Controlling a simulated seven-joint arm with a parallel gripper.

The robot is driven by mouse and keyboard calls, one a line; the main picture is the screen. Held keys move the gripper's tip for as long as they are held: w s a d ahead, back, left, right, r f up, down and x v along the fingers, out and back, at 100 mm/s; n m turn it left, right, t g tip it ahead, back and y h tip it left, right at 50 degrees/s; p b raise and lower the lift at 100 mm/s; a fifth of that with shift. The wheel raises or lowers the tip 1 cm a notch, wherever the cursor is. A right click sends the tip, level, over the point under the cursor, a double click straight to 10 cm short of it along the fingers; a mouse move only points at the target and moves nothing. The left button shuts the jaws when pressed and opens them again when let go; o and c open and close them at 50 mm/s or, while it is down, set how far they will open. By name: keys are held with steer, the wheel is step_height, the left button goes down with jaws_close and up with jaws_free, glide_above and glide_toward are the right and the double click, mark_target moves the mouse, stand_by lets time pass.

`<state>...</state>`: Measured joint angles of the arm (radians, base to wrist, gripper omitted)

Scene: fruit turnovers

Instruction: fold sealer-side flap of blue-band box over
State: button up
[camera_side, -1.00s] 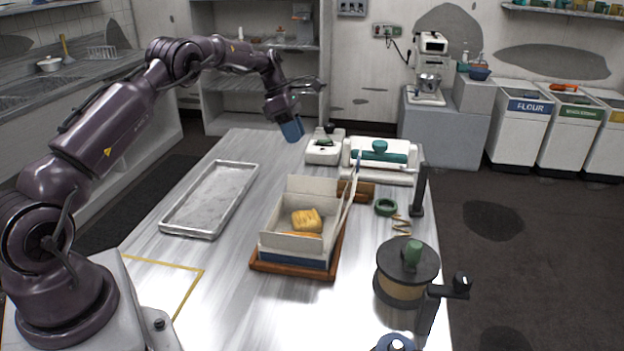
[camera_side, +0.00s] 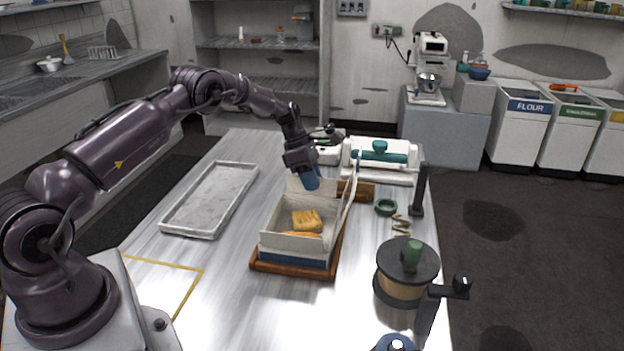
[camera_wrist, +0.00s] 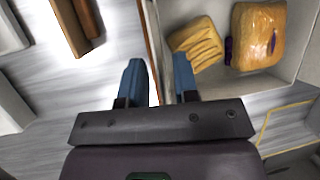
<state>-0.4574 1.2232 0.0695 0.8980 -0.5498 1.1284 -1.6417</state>
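The blue-band box (camera_side: 292,259) stands open with golden turnovers (camera_side: 306,220) inside, which also show in the wrist view (camera_wrist: 258,36). Its far flap, on the sealer side (camera_side: 297,186), stands up and is partly hidden behind my gripper. The right flap (camera_side: 347,208) also stands, leaning outward. The near flap (camera_side: 291,242) is up at the front. My gripper (camera_side: 311,182), with blue fingers, is at the top of the far flap. In the wrist view my gripper (camera_wrist: 160,72) is open, with the thin upright edge of the box between its fingers; contact cannot be told.
The box sits on a wooden board (camera_side: 265,264). The sealer (camera_side: 380,160) with a teal bar stands behind at right. A metal tray (camera_side: 209,200) lies left.

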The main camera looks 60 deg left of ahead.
jaws_close()
